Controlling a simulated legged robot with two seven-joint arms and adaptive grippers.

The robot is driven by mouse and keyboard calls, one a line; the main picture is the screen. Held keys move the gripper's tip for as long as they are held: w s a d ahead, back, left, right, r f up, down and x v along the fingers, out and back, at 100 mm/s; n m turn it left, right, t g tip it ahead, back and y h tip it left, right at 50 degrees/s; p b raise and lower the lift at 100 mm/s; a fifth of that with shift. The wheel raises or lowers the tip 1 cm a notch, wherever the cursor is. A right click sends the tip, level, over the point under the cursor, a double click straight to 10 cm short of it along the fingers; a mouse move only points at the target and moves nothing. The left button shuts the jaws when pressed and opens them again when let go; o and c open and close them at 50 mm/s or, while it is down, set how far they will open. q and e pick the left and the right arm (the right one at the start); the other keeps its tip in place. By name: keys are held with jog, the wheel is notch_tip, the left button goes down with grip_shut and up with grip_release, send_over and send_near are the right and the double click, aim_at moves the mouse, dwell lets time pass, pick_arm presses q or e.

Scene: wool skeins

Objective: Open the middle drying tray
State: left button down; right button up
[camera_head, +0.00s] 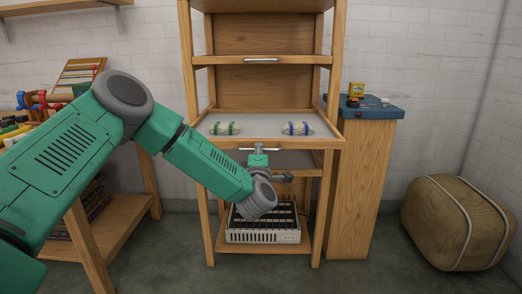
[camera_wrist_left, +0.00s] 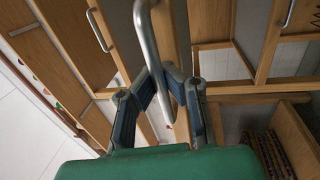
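The wooden drying rack (camera_head: 188,100) stands ahead. Its middle tray (camera_head: 215,142) has a grey bed and a wooden front that overlaps the rack's posts, so it looks pulled some way out. The tray's metal handle (camera_head: 246,149) is at the middle of its front. My left gripper (camera_head: 259,150) reaches it from below. In the left wrist view the two fingers (camera_wrist_left: 172,75) close around the handle bar (camera_wrist_left: 146,35). A green-banded skein (camera_head: 225,128) and a blue-banded skein (camera_head: 298,128) lie on the tray. My right gripper is out of view.
An upper tray with a handle (camera_head: 261,60) is above. A slatted pale unit (camera_head: 263,236) sits on the rack's bottom shelf. A cluttered bench (camera_head: 120,205) is left.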

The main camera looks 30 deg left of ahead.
pick_arm(q)
jog(key=shift+s+a+f, duration=0.1)
jog(key=shift+a+f, duration=0.1)
jog(key=shift+f, duration=0.1)
jog(key=c, duration=1.7)
grip_release()
jog(key=shift+o, duration=0.5)
jog(key=shift+a, duration=0.1)
jog(key=shift+r, duration=0.1)
jog(key=shift+s+d, duration=0.15)
jog(key=shift+d, duration=0.15)
jog(key=v, duration=1.1)
jog(key=shift+s, duration=0.15)
